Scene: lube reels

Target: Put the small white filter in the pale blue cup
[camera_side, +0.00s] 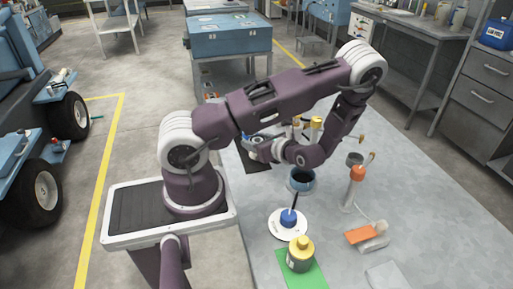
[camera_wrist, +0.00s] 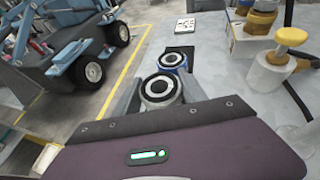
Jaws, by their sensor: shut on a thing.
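The small white filter (camera_wrist: 160,100), with a black ring on its end, sits between the grey fingers of my gripper (camera_wrist: 160,90) in the wrist view. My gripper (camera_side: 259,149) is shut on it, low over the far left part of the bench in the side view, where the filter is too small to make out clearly. A pale blue cup (camera_side: 301,185) with a dark inside stands on the bench, right of and nearer than my gripper. The cup looks empty and is apart from the filter.
A blue filter (camera_wrist: 174,61) stands just beyond the white one by a dark mat (camera_wrist: 184,50). A white disc (camera_side: 281,230) with a blue piece, a yellow-capped bottle (camera_side: 300,256) and an orange-topped stand (camera_side: 355,185) surround the cup's near side.

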